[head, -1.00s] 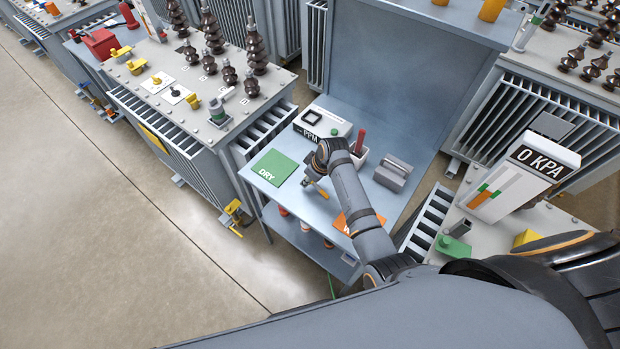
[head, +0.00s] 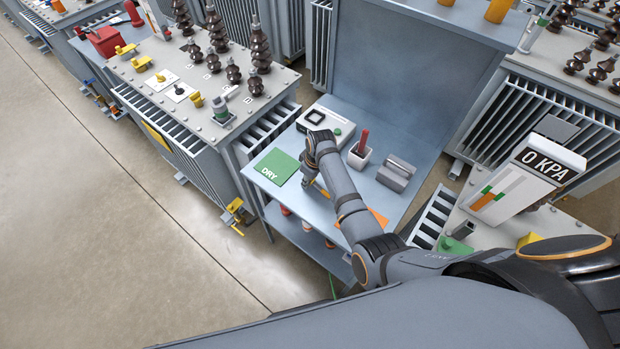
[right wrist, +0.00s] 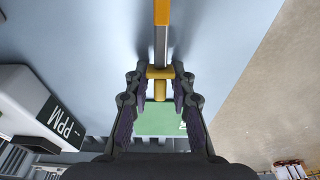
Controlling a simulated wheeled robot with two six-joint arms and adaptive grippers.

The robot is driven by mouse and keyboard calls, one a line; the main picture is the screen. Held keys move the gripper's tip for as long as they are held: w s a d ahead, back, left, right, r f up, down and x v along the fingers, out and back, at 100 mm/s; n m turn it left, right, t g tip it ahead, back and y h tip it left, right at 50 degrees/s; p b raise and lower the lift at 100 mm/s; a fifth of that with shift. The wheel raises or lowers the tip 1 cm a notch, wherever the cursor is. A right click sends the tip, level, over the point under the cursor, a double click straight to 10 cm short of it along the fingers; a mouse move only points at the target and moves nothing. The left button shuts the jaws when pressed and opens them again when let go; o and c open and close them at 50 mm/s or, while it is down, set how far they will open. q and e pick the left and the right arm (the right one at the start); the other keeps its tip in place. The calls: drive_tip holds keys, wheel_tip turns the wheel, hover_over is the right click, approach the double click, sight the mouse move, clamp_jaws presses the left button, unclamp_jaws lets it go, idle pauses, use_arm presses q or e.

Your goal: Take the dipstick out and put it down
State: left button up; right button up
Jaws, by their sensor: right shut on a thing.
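My right gripper (head: 309,183) is low over the grey bench, just right of the green DRY mat (head: 277,167). In the right wrist view my right gripper (right wrist: 162,73) is shut on the yellow crosspiece of the dipstick (right wrist: 161,45). Its grey shaft runs away from the fingers to an orange-yellow length at the picture's top edge. In the head view a yellow-orange part of the dipstick (head: 322,191) shows beside the gripper. I cannot tell whether it touches the bench. My left gripper is not in view.
The PPM meter (head: 326,122) stands behind the gripper. An orange mat (head: 378,217) is partly hidden by my arm. A transformer (head: 190,100) stands left.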

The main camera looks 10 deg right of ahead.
drive_tip(key=shift+a+f, duration=0.1)
drive_tip(key=shift+f, duration=0.15)
drive_tip(key=shift+f+g+b, duration=0.15)
drive_tip(key=shift+g+b, duration=0.15)
drive_tip(key=o, duration=0.5)
drive_tip(key=shift+s, duration=0.1)
drive_tip(key=shift+o, duration=1)
drive_tip(key=shift+f, duration=0.1)
drive_tip(key=shift+r, duration=0.4)
drive_tip(key=r, duration=0.6)
drive_tip(key=shift+s+d+r, duration=0.2)
drive_tip(key=shift+d+r, duration=0.05)
drive_tip(key=shift+r, duration=0.15)
